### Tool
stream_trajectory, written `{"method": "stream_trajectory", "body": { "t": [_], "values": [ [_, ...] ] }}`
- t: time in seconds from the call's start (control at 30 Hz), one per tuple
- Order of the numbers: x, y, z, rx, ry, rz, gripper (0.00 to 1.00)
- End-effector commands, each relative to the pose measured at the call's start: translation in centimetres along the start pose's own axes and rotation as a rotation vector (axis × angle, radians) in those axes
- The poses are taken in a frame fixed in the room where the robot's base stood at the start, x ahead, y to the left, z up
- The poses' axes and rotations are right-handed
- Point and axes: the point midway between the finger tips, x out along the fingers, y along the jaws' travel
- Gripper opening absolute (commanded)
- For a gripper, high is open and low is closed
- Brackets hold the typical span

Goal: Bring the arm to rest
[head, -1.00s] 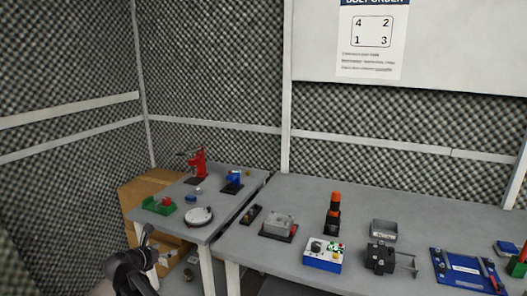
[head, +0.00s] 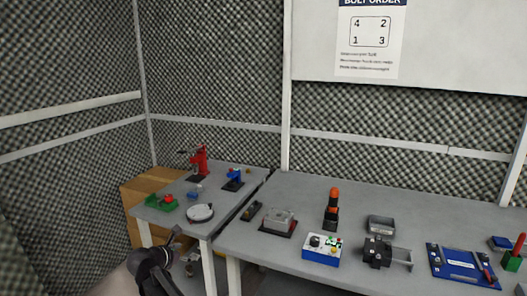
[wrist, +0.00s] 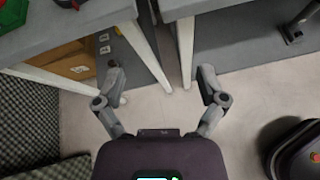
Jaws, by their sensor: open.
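My gripper (wrist: 160,85) is open and empty in the wrist view, its two fingers spread wide above bare floor and the gap between two grey tables. In the head view, my arm shows at the bottom left, with the gripper (head: 172,240) in front of the left table's front edge. It looks apart from the table and from everything on it. The finger details are too small to tell in the head view.
The left table (head: 178,218) bears a red press (head: 201,160), a green tray (head: 160,203) and a white round dish (head: 200,212). The right table (head: 270,258) bears a control box (head: 322,250), a vise (head: 377,251) and a blue board (head: 462,265). Floor (wrist: 165,110) is clear below.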

Motion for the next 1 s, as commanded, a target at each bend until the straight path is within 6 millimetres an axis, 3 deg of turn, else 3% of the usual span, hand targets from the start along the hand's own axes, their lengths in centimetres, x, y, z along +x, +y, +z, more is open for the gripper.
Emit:
{"method": "stream_trajectory", "body": {
  "t": [0.27,0.6,1.0],
  "values": [
    [4.1,-6.7,1.3,0.253,0.088,-0.117,0.91],
    [9.1,-18.6,2.5,0.749,0.212,-0.367,0.91],
    [11.1,-31.2,2.6,1.323,0.275,-0.701,0.91]
  ]
}}
